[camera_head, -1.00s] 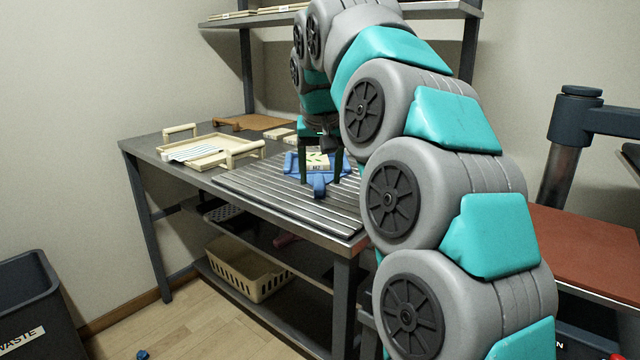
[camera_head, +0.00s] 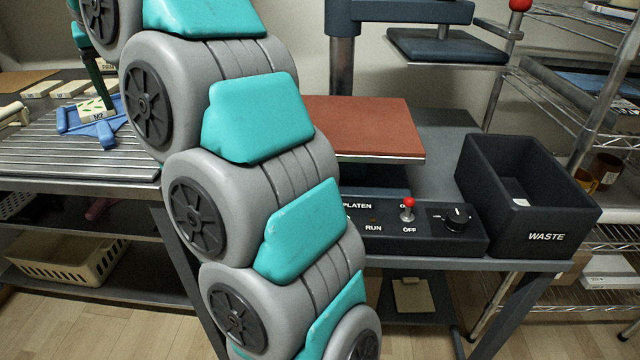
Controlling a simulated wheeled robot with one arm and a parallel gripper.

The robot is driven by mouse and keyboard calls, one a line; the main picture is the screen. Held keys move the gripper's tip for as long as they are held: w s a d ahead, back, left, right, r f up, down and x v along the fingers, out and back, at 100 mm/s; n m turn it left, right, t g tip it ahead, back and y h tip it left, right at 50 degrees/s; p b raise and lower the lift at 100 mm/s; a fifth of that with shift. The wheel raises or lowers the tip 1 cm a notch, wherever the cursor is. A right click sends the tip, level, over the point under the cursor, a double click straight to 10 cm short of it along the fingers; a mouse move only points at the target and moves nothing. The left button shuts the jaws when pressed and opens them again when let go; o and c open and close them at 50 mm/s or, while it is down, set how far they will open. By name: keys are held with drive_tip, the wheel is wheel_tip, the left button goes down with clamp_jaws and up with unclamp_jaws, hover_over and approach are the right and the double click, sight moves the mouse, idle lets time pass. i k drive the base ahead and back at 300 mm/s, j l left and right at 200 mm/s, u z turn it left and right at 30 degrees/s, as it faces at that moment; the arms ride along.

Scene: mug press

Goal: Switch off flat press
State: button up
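The flat press shows a dark upper plate (camera_head: 447,48) raised on its swing arm, apart from the reddish-brown lower pad (camera_head: 370,125). Its black control box (camera_head: 445,240) sits at the front, marked PLATEN, RUN and OFF, with its left end hidden by my arm. A red-tipped toggle (camera_head: 408,208) stands up above the OFF mark; its exact setting is hard to tell. A dial (camera_head: 457,219) is right of it. My gripper (camera_head: 99,105) is far left of the press, over the ribbed table. Only part shows now; earlier its fingers stood apart.
A black WASTE bin (camera_head: 530,225) stands right of the control box. A blue piece (camera_head: 73,122) and a block marked M2 (camera_head: 92,108) are by my gripper on the ribbed surface (camera_head: 60,155). Wire shelves (camera_head: 560,110) rise at right. My arm covers the left middle.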

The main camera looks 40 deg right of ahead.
sight(409, 202)
drive_tip(key=z, duration=1.85)
